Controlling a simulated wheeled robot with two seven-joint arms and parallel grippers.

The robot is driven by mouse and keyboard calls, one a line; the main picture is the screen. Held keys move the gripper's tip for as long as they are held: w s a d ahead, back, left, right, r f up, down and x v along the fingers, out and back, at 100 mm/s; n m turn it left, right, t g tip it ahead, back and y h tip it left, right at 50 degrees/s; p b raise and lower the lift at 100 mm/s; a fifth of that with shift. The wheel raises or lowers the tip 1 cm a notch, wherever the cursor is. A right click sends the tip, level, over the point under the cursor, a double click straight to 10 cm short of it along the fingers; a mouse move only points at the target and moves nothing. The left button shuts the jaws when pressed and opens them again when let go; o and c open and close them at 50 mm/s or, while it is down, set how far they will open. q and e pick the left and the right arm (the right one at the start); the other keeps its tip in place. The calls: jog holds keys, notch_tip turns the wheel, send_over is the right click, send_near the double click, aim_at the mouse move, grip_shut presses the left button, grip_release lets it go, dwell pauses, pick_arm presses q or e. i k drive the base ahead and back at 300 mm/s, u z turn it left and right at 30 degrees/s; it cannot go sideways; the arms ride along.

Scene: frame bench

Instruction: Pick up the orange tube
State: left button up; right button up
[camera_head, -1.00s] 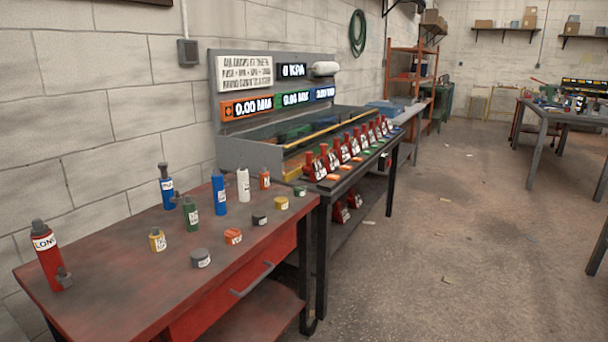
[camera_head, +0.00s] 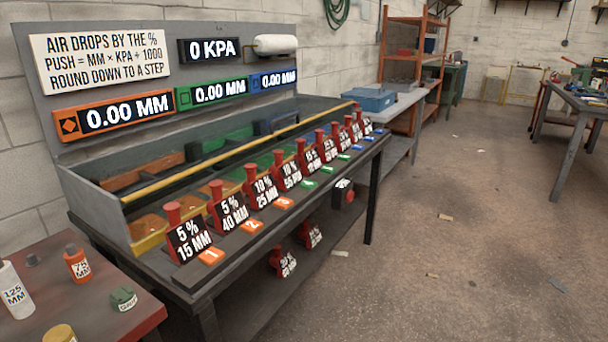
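Neither of my grippers is in view, and nothing is touching the orange tube.
A bench with a grey trough (camera_head: 85,195) stands beyond the table, with a row of red labelled blocks (camera_head: 186,243) along its front. Above it are a 0 KPA display (camera_head: 209,50) and 0.00 MM displays (camera_head: 112,114).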

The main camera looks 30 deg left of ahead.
aim_at(77, 262)
jog(key=i, duration=2.2)
jog(key=u, duration=4.5)
